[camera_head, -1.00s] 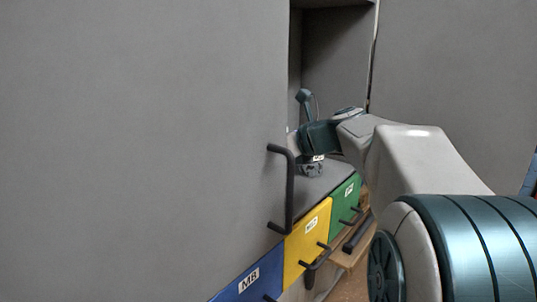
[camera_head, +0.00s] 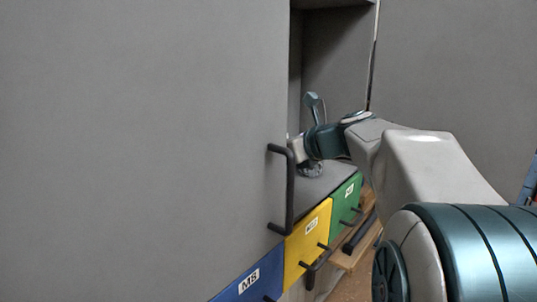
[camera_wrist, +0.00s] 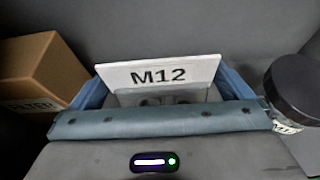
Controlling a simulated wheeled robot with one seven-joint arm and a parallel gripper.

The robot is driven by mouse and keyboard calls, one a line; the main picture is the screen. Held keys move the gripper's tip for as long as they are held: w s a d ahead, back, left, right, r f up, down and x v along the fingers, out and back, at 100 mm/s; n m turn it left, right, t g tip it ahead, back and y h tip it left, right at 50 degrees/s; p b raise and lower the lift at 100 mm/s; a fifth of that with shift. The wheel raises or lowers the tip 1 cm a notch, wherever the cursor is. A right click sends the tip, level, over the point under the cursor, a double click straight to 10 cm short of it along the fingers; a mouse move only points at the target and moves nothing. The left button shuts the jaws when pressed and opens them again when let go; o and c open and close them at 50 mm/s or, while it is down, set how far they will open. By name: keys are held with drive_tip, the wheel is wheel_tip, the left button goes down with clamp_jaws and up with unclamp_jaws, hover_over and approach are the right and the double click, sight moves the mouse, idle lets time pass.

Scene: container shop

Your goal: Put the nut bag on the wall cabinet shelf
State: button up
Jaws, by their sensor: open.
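The nut bag (camera_wrist: 170,75) shows in the wrist view as a white card marked M12 with a clear part below it and round shapes inside. My gripper (camera_wrist: 163,82) is open, with one blue finger on each side of the bag; I cannot tell whether either finger touches it. In the head view my gripper reaches into the open wall cabinet (camera_head: 335,55), and its tips are hidden behind the door. The grey shelf (camera_head: 325,184) shows below my wrist. The bag is not visible in the head view.
In the wrist view a cardboard box marked FILTER (camera_wrist: 42,75) stands left of the bag, and a black-lidded jar (camera_wrist: 294,88) stands close on the right. A grey door with a black handle (camera_head: 289,190) is beside my arm. Blue, yellow (camera_head: 309,240) and green bins sit below.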

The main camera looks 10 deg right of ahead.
drive_tip(key=v, duration=1)
drive_tip(key=shift+s, duration=0.2)
